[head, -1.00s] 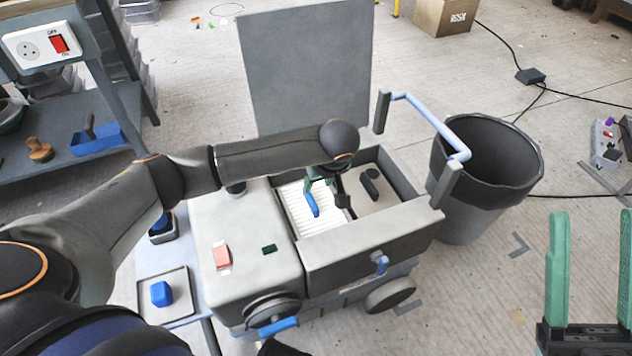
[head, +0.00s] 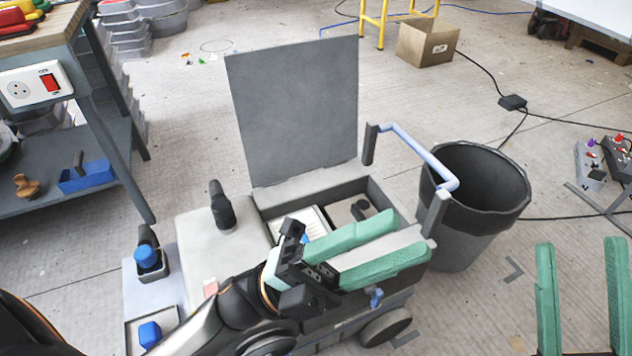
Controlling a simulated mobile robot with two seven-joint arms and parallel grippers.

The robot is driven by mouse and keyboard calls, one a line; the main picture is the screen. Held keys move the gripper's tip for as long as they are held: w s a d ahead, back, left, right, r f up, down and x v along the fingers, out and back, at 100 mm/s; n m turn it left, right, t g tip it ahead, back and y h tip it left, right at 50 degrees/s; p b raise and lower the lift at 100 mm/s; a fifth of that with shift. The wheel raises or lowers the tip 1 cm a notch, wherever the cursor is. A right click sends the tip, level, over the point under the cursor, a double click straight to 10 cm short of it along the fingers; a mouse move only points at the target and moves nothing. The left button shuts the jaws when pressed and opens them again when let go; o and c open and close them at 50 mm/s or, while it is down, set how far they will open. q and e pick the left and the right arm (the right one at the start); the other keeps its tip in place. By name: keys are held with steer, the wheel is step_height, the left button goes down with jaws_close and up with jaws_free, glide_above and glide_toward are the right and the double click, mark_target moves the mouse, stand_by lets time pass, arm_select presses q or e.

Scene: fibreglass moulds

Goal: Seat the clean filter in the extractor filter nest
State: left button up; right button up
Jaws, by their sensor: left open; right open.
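The extractor (head: 195,245) is a grey wheeled box with its large lid (head: 295,110) standing open at the back. A white pleated filter (head: 314,221) lies in the left part of the open bay, with a bit of its blue handle (head: 305,238) showing. My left gripper (head: 410,236) is open and empty, its green fingers pointing right above the front of the bay. It hides much of the filter and nest, so I cannot tell whether the filter sits flat. My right gripper (head: 580,245) is open and empty over the floor at the right.
A black bin (head: 478,222) stands right of the extractor, beside its blue push handle (head: 418,155). A side shelf (head: 136,290) at the left holds blue items. A workbench (head: 75,185) stands further left. A cardboard box (head: 427,42) and cables lie on the floor behind.

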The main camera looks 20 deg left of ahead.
arm_select(q)
steer(key=w+a+n+t+y, duration=0.1)
steer(key=a+n+t+y, duration=0.3)
steer(key=n, duration=0.5)
steer(key=w+a+r+n+t+y, duration=0.1)
steer(key=a+n+t+y, duration=0.3)
steer(key=n+t, duration=0.5)
steer(key=shift+w+a+r+n+y, duration=0.2)
steer(key=shift+w+a+n+y, duration=0.15)
steer(key=shift+y, duration=0.65)
steer(key=shift+d, duration=0.1)
